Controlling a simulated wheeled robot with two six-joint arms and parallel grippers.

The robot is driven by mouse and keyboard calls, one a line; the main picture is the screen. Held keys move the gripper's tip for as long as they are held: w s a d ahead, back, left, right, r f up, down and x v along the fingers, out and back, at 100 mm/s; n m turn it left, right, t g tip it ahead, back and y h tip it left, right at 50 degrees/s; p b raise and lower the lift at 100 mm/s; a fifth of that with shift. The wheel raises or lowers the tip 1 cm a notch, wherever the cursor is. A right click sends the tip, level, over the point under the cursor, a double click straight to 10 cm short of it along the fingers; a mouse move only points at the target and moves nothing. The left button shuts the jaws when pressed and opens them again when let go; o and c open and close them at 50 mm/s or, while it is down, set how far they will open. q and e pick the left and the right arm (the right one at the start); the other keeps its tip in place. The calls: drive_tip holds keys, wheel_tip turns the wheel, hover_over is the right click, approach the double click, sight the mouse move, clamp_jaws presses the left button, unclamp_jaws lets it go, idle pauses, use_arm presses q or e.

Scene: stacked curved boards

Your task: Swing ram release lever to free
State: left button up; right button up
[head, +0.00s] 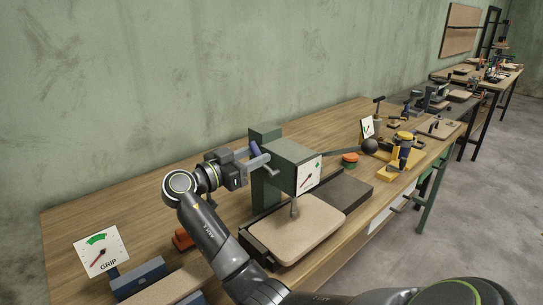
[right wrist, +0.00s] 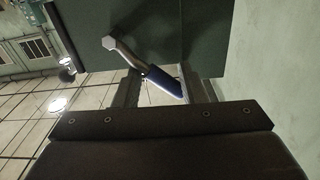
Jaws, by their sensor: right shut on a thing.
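The release lever, with a blue handle (head: 256,151) and a metal shaft, is on the left side of the green press (head: 290,156). In the right wrist view the lever (right wrist: 165,81) slants between my fingers, its pale hexagonal end up and left. My right gripper (head: 252,167) is shut on the blue handle; the fingers (right wrist: 165,90) partly hide the contact. The press has a dial (head: 309,174) with a red needle on its front. Its ram (head: 295,207) stands over a curved wooden board (head: 300,232). My left gripper is out of view.
A black ball (head: 370,146) and yellow tool (head: 402,150) stand right of the press. Bare bench (head: 110,208) lies left.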

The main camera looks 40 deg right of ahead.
drive_tip(key=shift+w+a+f, duration=0.1)
drive_tip(key=shift+a+f, duration=0.05)
drive_tip(key=shift+f, duration=0.75)
drive_tip(key=o, duration=0.6)
drive_tip(key=shift+w+f, duration=0.1)
drive_tip(key=shift+w, duration=0.1)
drive_tip(key=shift+a, duration=0.1)
drive_tip(key=a+b, duration=0.3)
drive_tip(key=a, duration=0.3)
drive_tip(key=shift+w+a, duration=0.1)
drive_tip(key=shift+a, duration=0.25)
